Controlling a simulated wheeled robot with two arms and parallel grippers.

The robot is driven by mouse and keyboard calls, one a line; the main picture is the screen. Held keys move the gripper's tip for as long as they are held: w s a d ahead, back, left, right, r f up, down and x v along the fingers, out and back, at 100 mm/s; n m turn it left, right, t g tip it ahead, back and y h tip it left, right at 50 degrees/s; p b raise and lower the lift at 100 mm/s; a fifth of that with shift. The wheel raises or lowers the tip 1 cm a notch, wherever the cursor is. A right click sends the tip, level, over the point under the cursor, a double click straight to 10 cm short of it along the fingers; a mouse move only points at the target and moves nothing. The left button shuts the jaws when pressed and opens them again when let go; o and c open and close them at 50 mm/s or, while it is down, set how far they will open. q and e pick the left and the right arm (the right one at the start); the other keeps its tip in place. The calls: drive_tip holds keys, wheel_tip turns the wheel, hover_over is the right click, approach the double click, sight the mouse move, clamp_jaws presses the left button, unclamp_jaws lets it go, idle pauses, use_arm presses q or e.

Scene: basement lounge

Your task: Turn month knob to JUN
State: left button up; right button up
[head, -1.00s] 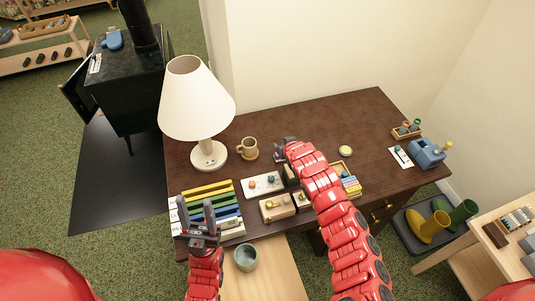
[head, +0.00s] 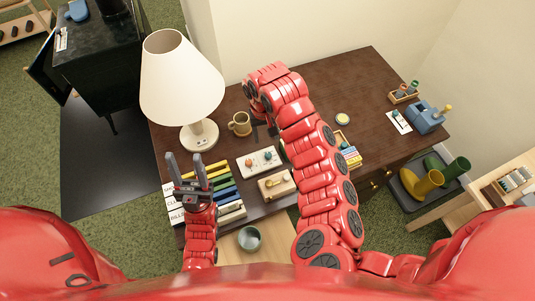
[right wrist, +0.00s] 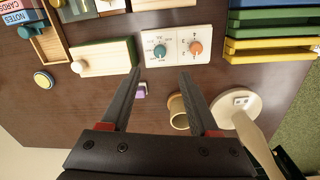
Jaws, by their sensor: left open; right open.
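A white panel (head: 248,167) lies on the dark desk, with an orange knob and a teal knob. In the right wrist view the panel (right wrist: 178,60) shows the teal knob (right wrist: 160,51) and the orange knob (right wrist: 196,47), each within a ring of marks. My right gripper (right wrist: 158,75) is open and empty, above the desk and short of the panel. In the head view its arm partly hides it.
A lamp (head: 182,80) and a mug (head: 240,124) stand behind the panel. The desk's back right (head: 350,85) is largely clear.

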sight(268, 154)
drive_tip(key=f, duration=0.7)
drive_tip(key=f+p, duration=0.1)
drive_tip(key=f, duration=0.3)
drive_tip(key=shift+d, duration=0.25)
clamp_jaws()
